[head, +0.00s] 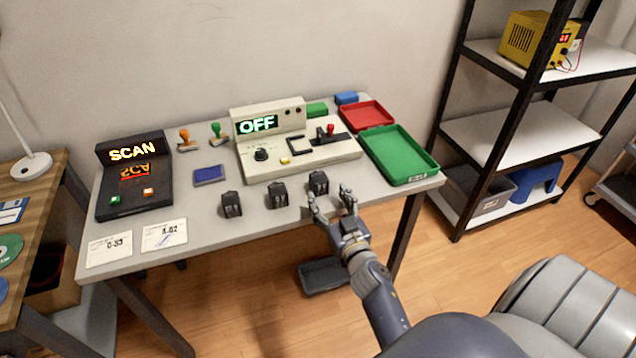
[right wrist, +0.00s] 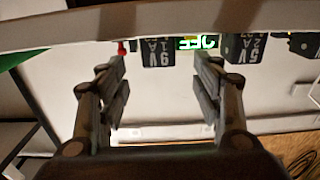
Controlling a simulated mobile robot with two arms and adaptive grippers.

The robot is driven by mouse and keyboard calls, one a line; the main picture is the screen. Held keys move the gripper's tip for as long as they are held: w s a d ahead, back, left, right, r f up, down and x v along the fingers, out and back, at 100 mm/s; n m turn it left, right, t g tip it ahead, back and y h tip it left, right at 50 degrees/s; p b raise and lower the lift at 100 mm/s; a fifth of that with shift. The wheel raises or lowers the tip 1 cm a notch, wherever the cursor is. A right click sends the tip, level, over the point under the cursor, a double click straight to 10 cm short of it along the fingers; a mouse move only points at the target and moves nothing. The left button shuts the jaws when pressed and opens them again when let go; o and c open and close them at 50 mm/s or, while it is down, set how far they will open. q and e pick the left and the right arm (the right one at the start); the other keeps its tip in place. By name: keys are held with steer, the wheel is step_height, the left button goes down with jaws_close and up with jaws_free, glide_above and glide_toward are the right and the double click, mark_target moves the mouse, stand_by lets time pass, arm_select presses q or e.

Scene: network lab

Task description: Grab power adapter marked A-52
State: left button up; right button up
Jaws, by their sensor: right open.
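Three black power adapters stand in a row along the table's front edge: a left one (head: 231,204), a middle one (head: 277,195) and a right one (head: 318,183). Their markings are unreadable in the head view. The right wrist view appears upside down; one adapter (right wrist: 158,52) reads 9V 1A, another (right wrist: 240,48) reads 5V 2A, and a third (right wrist: 304,44) is partly cut off. My right gripper (head: 330,195) is open and empty at the front edge, by the right adapter. In the wrist view (right wrist: 162,62), the 9V adapter lies between the fingertips, beyond them. My left gripper is out of view.
Two paper cards (head: 109,250) (head: 164,235) lie at the table's front left. Behind are a SCAN device (head: 135,175), a blue pad (head: 209,175), stamps and a console (head: 300,158) showing OFF. Green (head: 400,155) and red (head: 367,115) trays sit right. A shelf stands further right.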

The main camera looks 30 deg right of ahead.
mark_target(322, 186)
steer(key=x, duration=0.3)
steer(key=shift+w+d+f, duration=0.1)
steer(key=shift+w, duration=0.05)
steer(key=shift+x, duration=2.65)
steer(key=shift+f, duration=0.1)
steer(key=c, duration=1.3)
